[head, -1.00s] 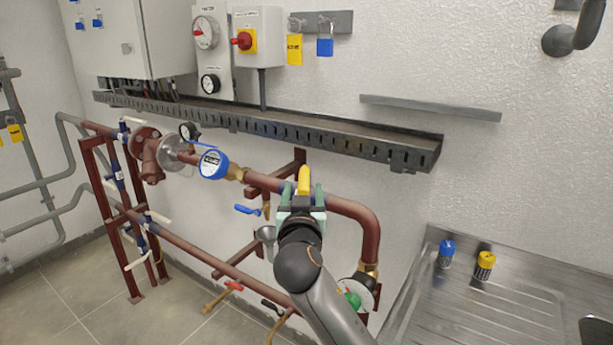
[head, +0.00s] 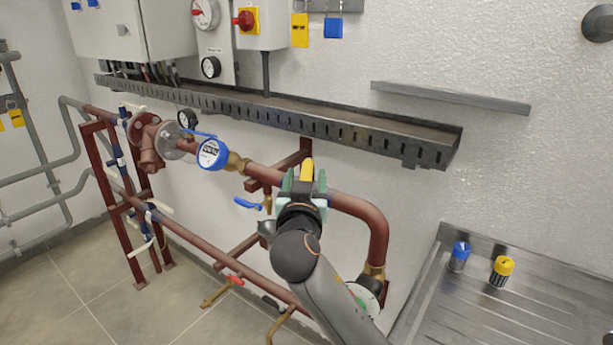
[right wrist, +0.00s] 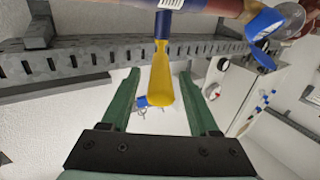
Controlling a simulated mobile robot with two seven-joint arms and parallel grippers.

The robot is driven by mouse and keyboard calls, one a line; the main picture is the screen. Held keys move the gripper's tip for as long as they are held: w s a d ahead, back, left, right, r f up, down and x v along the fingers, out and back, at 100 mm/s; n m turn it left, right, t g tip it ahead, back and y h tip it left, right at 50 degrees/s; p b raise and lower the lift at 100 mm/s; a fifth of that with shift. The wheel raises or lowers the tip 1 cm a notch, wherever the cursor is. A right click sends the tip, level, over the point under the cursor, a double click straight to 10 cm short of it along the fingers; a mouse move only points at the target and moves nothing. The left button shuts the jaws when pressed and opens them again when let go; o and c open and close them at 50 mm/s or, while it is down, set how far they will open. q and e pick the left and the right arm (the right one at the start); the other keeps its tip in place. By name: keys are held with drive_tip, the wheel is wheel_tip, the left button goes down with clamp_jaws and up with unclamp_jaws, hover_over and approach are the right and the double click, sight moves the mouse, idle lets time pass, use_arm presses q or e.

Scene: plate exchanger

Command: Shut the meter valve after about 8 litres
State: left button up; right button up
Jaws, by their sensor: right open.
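The water meter (head: 212,153) has a blue rim and a white dial on the dark red pipe; its digits are too small to read. To its right on the same pipe is the valve's yellow lever (head: 307,170). My right gripper (head: 305,183) is at this lever. In the right wrist view the yellow lever (right wrist: 161,78) lies between the two green fingers of my open right gripper (right wrist: 160,92), with a gap visible on both sides. The valve body is mostly hidden behind the gripper in the head view. My left gripper is not in view.
A slotted cable tray (head: 290,118) runs along the wall above the pipe. A blue-handled small valve (head: 248,203) hangs below it. A metal sink top (head: 480,310) with a blue-capped (head: 459,256) and a yellow-capped container (head: 502,270) stands at the right.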

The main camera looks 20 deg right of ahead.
drive_tip(key=shift+c, duration=0.3)
clamp_jaws()
idle(1.1)
